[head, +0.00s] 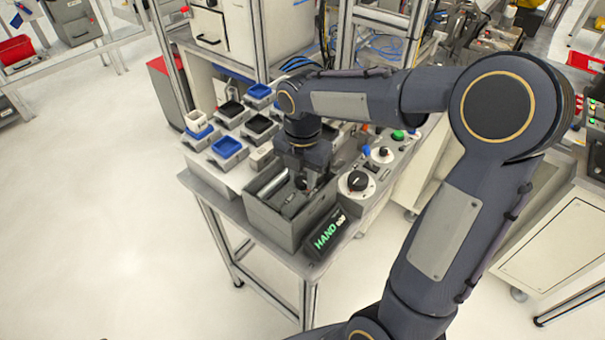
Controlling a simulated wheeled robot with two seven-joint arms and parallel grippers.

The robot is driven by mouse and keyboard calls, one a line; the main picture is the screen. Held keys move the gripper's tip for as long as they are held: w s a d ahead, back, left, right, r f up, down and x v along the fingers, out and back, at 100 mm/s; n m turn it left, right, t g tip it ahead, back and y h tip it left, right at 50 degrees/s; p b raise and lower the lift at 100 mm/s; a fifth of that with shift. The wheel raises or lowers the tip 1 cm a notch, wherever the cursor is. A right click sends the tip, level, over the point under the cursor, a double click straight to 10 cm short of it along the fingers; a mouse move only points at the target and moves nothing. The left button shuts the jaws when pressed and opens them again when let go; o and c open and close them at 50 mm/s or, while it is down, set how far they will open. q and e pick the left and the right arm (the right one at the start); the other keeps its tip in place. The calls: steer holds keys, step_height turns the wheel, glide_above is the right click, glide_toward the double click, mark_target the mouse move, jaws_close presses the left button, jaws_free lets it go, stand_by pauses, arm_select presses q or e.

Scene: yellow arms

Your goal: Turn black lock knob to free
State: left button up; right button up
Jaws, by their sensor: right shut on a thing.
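My right gripper (304,181) points down into an open grey box (272,222) at the table's front corner. Its fingers are shut on a small dark part inside the box; the fingers and the box wall mostly hide it, and I cannot tell its shape. A black knob (357,181) on a round white dial stands on the panel just right of the box, apart from my gripper. I cannot read the dial's marks. My left gripper is not in view.
A black display (326,234) with green "HAND" text sits at the box's front right. A metal cylinder (273,185) lies in the box. Several small trays, one a blue tray (227,147), stand left.

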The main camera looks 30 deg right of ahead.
steer(key=m, duration=1.3)
steer(key=shift+s+m, duration=0.1)
steer(key=shift+m, duration=2.1)
steer(key=o, duration=1)
steer(key=shift+c, duration=0.2)
steer(key=shift+r, duration=0.15)
